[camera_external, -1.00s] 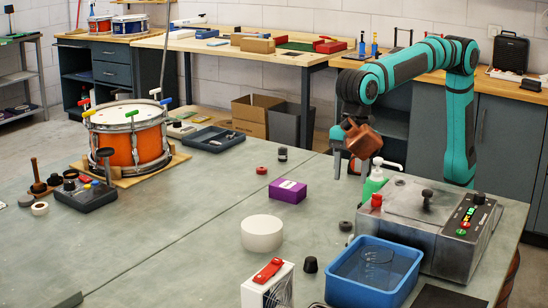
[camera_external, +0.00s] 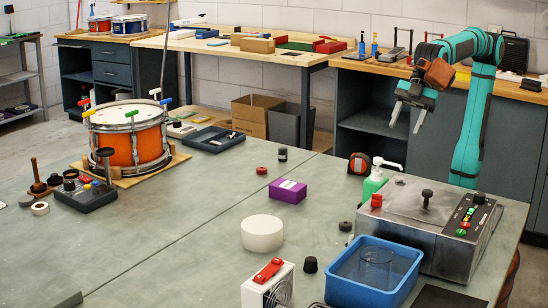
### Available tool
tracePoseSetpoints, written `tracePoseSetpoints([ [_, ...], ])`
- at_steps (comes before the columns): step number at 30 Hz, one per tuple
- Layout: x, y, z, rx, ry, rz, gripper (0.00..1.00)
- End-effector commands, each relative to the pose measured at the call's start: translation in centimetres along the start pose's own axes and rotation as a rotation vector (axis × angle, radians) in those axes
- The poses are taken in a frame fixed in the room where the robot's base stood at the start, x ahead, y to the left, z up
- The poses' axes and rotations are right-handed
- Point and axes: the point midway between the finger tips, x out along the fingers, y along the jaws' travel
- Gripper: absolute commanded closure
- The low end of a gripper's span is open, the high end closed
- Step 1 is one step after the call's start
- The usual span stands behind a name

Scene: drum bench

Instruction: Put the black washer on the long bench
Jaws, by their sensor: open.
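Another dark flat disc (camera_external: 25,201) lies at the table's far left; I cannot tell for sure which one is the washer. The wooden-topped bench along the back wall (camera_external: 352,64) may be the long bench. My gripper (camera_external: 408,115) is open and empty, fingers pointing down, raised beyond the table's back right edge, well away from both dark pieces.
A green pump bottle (camera_external: 374,182), metal box (camera_external: 408,208) and blue bin (camera_external: 347,290) crowd the table's right side. A white cylinder (camera_external: 262,233), purple box (camera_external: 288,191) and black cone (camera_external: 310,265) stand nearby. A drum (camera_external: 130,140) is at left. The table's middle left is clear.

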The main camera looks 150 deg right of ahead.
Motion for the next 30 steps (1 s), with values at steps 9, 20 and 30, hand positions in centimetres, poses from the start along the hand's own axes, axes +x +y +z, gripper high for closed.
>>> tracePoseSetpoints([
  [9, -7.3, -2.8, 4.0, 0.048, 0.273, 0.026, 0.49],
  [20, -14.1, -5.4, 9.8, 0.109, 0.580, 0.019, 0.49],
  [30, -17.4, -6.6, 13.8, 0.147, 0.759, -0.003, 0.43],
])
